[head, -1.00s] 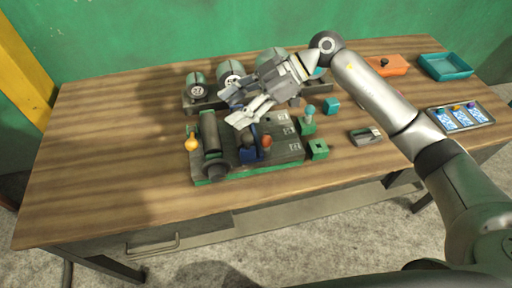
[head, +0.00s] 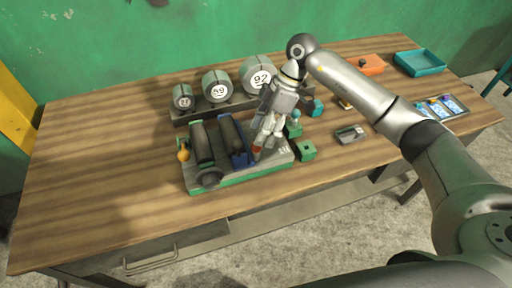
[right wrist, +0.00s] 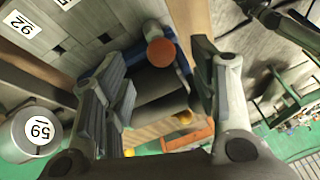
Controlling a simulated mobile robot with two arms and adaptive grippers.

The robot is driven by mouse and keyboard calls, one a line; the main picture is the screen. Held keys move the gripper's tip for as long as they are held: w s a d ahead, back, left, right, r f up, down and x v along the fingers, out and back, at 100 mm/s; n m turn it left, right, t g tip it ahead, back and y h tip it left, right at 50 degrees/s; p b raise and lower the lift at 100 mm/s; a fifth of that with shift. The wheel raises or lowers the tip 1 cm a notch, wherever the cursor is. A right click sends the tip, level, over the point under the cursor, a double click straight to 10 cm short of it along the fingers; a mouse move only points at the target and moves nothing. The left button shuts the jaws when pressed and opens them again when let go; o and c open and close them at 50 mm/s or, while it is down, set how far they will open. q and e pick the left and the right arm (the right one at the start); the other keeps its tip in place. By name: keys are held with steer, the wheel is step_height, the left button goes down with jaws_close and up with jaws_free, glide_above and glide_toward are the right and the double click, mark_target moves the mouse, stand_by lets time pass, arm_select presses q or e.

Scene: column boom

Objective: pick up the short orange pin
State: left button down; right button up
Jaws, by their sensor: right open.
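The short orange pin (head: 257,150) shows in the head view as a small orange-red end on the grey and green fixture block (head: 236,180). In the right wrist view its round orange-red end (right wrist: 160,52) tops a grey shaft between my finger pads, apart from both. My right gripper (head: 262,138) is open and empty, over the right part of the block and beside the blue bracket (head: 238,148); in the right wrist view its fingers (right wrist: 160,90) are spread wide. The gripper hides part of the pin and block. My left gripper is not in view.
The left tabletop is clear.

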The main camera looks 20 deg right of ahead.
steer(key=shift+p+x, duration=0.5)
steer(key=shift+x, duration=1.4)
steer(key=c, duration=1.1)
steer(key=shift+r, duration=0.15)
step_height(320, 180, up, 10)
steer(key=b, duration=0.2)
steer(key=shift+b, duration=0.3)
